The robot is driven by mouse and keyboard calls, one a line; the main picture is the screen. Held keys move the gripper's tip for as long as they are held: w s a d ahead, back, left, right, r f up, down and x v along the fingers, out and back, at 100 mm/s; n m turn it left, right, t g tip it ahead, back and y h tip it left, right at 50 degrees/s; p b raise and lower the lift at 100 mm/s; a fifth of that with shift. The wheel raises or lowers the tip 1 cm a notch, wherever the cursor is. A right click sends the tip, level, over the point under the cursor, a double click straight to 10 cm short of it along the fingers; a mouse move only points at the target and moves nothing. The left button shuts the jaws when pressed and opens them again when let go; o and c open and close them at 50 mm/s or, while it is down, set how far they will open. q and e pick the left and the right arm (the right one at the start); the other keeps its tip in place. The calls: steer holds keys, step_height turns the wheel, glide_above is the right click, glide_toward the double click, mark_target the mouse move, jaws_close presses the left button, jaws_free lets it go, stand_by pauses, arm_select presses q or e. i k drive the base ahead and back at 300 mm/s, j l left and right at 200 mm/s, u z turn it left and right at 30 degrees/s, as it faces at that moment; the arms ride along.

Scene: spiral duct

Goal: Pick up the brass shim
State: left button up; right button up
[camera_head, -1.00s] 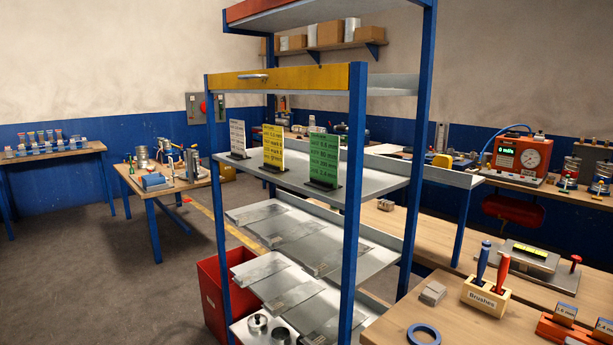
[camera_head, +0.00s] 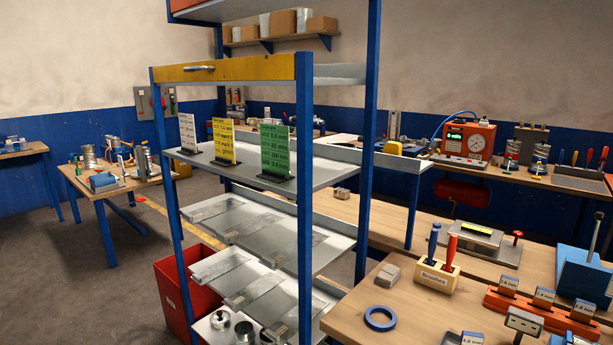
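I cannot make out a brass shim in the camera_head view. A red rack (camera_head: 541,312) with several small labelled blocks stands on the wooden bench at the lower right. Another labelled block (camera_head: 472,339) is cut off by the bottom edge. The labels give sizes in mm, but the small print is hard to read. Neither of my grippers is in view.
A blue-posted shelf rack (camera_head: 305,190) with metal sheets and size cards fills the middle. On the wooden bench (camera_head: 420,318) are a brush holder (camera_head: 436,276), a blue ring (camera_head: 380,318) and a grey block (camera_head: 387,276). A red bin (camera_head: 180,295) stands on the floor.

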mark_target(543, 298)
steer(key=l+z, duration=0.15)
steer(key=z, duration=1.35)
steer(key=i+j, duration=0.05)
